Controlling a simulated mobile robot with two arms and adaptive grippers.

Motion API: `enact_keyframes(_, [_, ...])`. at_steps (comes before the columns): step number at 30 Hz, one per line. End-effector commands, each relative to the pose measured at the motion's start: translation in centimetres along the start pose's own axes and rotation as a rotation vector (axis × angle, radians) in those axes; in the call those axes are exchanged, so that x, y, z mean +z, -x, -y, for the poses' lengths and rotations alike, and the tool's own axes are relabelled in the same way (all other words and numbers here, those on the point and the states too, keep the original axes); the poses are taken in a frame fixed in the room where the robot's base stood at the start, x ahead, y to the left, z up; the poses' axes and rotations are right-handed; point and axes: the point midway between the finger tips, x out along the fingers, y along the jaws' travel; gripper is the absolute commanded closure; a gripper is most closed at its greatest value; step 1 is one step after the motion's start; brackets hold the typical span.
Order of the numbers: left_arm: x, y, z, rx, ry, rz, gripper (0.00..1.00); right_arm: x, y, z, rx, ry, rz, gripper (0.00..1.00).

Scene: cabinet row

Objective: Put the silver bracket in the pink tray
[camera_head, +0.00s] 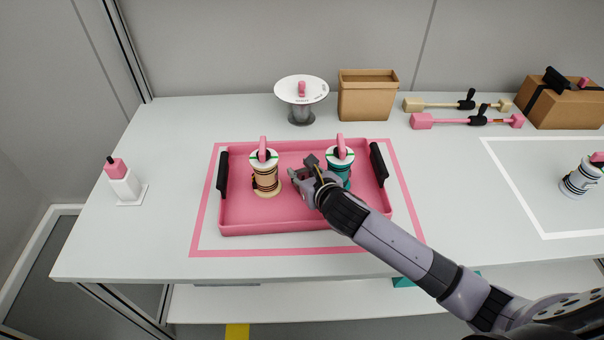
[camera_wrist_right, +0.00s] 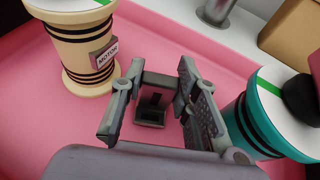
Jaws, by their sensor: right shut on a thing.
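The pink tray (camera_head: 300,222) lies on the white table, framed by a pink outline, with black handles on both sides. My right gripper (camera_head: 304,173) reaches over the tray between two spools. In the right wrist view, my right gripper (camera_wrist_right: 155,112) is closed around a small grey bracket-like piece (camera_wrist_right: 152,98) with a dark slot, above the pink floor. I take it for the silver bracket; whether it touches the tray is unclear. In the head view it is too small and covered to make out clearly. My left gripper is not in view.
In the tray stand a cream spool (camera_head: 265,178) and a teal spool (camera_head: 341,160), close beside my gripper. Behind are a round-topped stand (camera_head: 301,90) and an open brown box (camera_head: 368,97). A pink-capped bottle (camera_head: 122,182) stands left. The tray's front is clear.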

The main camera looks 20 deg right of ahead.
Motion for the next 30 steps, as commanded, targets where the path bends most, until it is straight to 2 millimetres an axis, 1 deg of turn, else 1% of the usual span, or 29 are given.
enact_keyframes(2, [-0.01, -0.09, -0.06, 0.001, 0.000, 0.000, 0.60, -0.27, -0.16, 0.05, -0.001, 0.000, 0.003, 1.00])
enact_keyframes(11, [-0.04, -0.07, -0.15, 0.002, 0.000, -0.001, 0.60, -0.38, -0.21, 0.05, -0.001, 0.001, 0.003, 1.00])
enact_keyframes(12, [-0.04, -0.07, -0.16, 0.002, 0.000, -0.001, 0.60, -0.45, -0.22, 0.05, -0.001, 0.001, 0.002, 0.70])
enact_keyframes(21, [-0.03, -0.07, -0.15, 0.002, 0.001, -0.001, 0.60, -0.43, -0.21, 0.04, -0.001, 0.001, 0.002, 0.51])
enact_keyframes(30, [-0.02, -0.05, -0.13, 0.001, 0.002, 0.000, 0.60, -0.27, -0.14, 0.04, -0.001, 0.000, 0.002, 0.51])
